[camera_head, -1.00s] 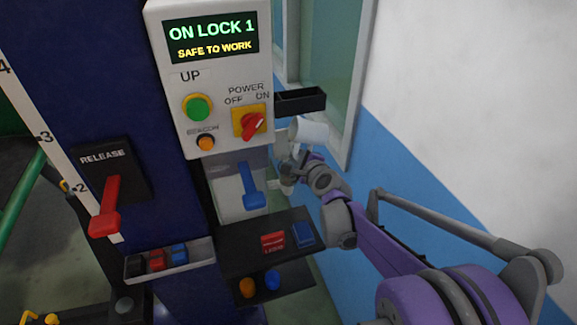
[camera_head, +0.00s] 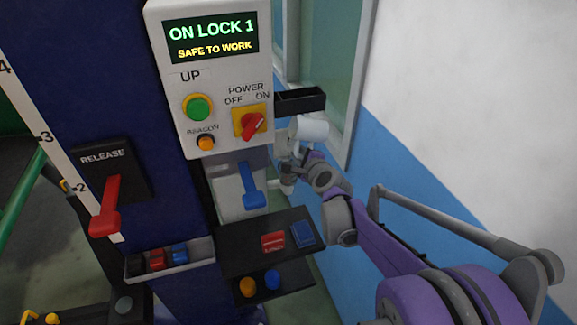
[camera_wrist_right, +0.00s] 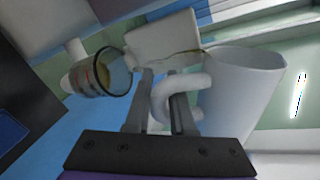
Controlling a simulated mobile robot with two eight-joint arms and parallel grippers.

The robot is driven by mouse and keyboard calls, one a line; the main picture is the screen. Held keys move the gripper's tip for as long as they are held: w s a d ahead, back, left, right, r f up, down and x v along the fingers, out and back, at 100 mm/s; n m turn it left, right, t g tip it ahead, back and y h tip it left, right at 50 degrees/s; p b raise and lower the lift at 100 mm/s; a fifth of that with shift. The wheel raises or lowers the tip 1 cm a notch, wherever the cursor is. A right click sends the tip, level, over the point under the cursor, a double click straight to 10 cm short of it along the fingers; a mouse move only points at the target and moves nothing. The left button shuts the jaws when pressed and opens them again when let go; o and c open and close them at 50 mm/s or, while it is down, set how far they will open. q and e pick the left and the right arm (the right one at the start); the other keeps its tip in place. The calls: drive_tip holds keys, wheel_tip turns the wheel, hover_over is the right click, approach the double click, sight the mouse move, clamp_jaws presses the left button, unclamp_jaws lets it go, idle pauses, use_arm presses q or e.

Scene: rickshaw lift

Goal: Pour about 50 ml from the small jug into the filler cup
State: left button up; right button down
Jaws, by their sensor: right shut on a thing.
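The small white jug (camera_wrist_right: 243,95) is at the right of the right wrist view, tilted, and also shows in the head view (camera_head: 309,130). My right gripper (camera_wrist_right: 160,100) is shut on the jug's curved handle (camera_wrist_right: 180,90). A thin brownish streak (camera_wrist_right: 182,52) runs from the jug's lip leftward, towards the filler cup. The clear filler cup (camera_wrist_right: 104,76), with a dark rim and marks on its side, stands apart from the jug at the left and has some amber liquid inside. The liquid inside the jug is hidden. My left gripper is not in view.
A white block (camera_wrist_right: 165,36) lies behind the streak. A control box (camera_head: 215,80) reading "ON LOCK 1, SAFE TO WORK" hangs on the blue post (camera_head: 110,50), with a black tray (camera_head: 300,102) beside it. Below are a blue lever (camera_head: 250,187) and a black shelf (camera_head: 255,250). The wall is close at right.

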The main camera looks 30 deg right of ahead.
drive_tip(key=shift+s+d+f, duration=0.1)
drive_tip(key=shift+s+d, duration=0.15)
idle(0.3)
drive_tip(key=shift+f+n+b, duration=0.15)
drive_tip(key=shift+n+b, duration=0.15)
idle(0.3)
drive_tip(key=shift+s+d+f+n, duration=0.2)
drive_tip(key=shift+d+n, duration=0.1)
drive_tip(key=shift+d, duration=0.15)
idle(0.3)
drive_tip(key=a+m, duration=0.1)
drive_tip(key=w+m+y, duration=0.1)
drive_tip(key=m, duration=0.1)
drive_tip(key=shift+w+a+f+t, duration=0.1)
drive_tip(key=shift+a+f+t, duration=0.2)
drive_tip(key=shift+a+f, duration=0.1)
drive_tip(key=shift+s+d+r, duration=0.1)
drive_tip(key=shift+s+r, duration=0.05)
drive_tip(key=shift+s, duration=0.2)
drive_tip(key=shift+w, duration=0.1)
drive_tip(key=shift+w, duration=0.1)
